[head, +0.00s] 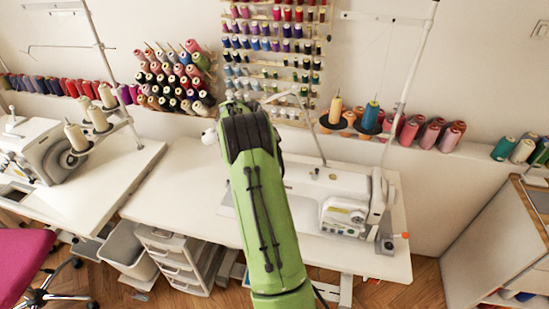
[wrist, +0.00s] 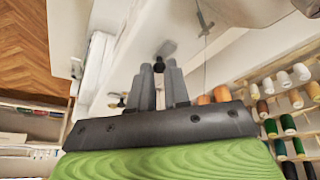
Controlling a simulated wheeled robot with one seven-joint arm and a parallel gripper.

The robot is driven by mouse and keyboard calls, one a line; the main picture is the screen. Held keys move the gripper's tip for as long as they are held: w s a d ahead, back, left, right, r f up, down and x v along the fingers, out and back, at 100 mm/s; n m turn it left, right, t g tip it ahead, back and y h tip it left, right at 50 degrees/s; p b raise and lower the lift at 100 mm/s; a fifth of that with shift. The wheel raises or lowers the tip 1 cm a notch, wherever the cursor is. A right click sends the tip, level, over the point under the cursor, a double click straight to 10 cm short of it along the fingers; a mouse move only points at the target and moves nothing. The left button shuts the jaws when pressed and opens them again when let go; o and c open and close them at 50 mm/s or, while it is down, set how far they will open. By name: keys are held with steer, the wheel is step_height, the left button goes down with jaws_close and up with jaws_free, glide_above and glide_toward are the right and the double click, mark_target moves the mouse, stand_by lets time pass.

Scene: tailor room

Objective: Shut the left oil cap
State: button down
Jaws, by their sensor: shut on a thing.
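My gripper (wrist: 160,80) shows in the wrist view with its two grey fingers close together at the white sewing machine body (wrist: 200,20). A small dark round piece (wrist: 160,66) shows between the fingertips, and the fingers are shut on it. I cannot tell for sure whether it is the left oil cap, as the fingers cover most of it. In the head view, the white sewing machine (head: 345,205) stands on the right table, with small dark fittings on its top. My green arm hides the machine's left part and my gripper there.
The white table (head: 165,205) is clear left of my arm. Thread spools (head: 275,45) hang on the wall behind. A thread stand pole (head: 410,75) rises at the right. A second machine (head: 45,150) stands on the left table, and a pink chair (head: 22,262) is at front left.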

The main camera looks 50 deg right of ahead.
stand_by(0.3)
steer(key=c, duration=1.1)
jaws_free()
steer(key=p+v, duration=0.3)
steer(key=v, duration=1.2)
steer(key=shift+a+r, duration=0.25)
steer(key=shift+w, duration=0.15)
